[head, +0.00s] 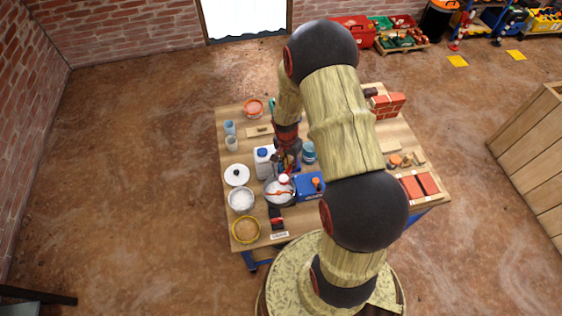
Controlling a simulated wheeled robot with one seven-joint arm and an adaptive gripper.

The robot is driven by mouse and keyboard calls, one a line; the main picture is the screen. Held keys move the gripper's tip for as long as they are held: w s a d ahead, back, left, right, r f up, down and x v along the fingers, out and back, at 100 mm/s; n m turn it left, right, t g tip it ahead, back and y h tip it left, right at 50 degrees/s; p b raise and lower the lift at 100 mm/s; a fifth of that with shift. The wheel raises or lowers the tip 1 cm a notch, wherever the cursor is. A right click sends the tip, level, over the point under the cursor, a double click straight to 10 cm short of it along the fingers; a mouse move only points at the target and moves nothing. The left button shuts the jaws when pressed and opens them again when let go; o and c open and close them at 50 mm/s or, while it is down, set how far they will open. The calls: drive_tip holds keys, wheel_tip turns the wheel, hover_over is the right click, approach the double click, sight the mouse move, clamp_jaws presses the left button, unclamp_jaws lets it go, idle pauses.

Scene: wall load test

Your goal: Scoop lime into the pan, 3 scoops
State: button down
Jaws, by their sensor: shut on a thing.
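A bowl of white powder (241,200), which looks like the lime, stands at the left of the workbench. A round grey pan (279,191) sits at the front middle of the bench, with white and reddish-orange parts over or in it. My gripper (286,160) points down just behind the pan. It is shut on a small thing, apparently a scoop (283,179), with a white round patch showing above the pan. The fingers and handle are too small and dark to make out. I cannot tell whether the scoop touches the pan.
A yellow-rimmed tub of sand-coloured material (246,230) is at the front left. Blue cups (230,128) stand at the back left. My arm hides the bench's middle right.

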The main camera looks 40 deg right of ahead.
drive_tip(key=shift+s+d+f+m+b, duration=0.1)
drive_tip(key=shift+d+f+m+b, duration=0.05)
drive_tip(key=shift+f+m+b, duration=0.15)
drive_tip(key=b, duration=0.2)
drive_tip(key=h+b, duration=0.1)
drive_tip(key=b, duration=0.1)
drive_tip(key=shift+a+f+g, duration=0.2)
drive_tip(key=shift+f+g, duration=0.05)
drive_tip(key=shift+g, duration=0.05)
drive_tip(key=h+b, duration=0.1)
drive_tip(key=b, duration=0.1)
drive_tip(key=shift+w+a+f+b, duration=0.2)
drive_tip(key=shift+b, duration=0.2)
drive_tip(key=shift+a+f+g+h+b, duration=0.2)
drive_tip(key=shift+g+h+b, duration=0.2)
drive_tip(key=shift+h+b, duration=0.25)
drive_tip(key=shift+w+a+f+g+h+b, duration=0.25)
drive_tip(key=shift+a+g+h+b, duration=0.3)
drive_tip(key=shift+h+b, duration=0.7)
drive_tip(key=shift+w+a+f+g+h+b, duration=0.2)
drive_tip(key=shift+a+g+h+b, duration=0.3)
drive_tip(key=shift+h+b, duration=0.75)
drive_tip(key=shift+w+a+f+g+h+b, duration=0.15)
drive_tip(key=shift+w+a+g+h+b, duration=0.25)
drive_tip(key=shift+h+b, duration=0.8)
drive_tip(key=shift+s, duration=0.1)
drive_tip(key=shift+r, duration=0.1)
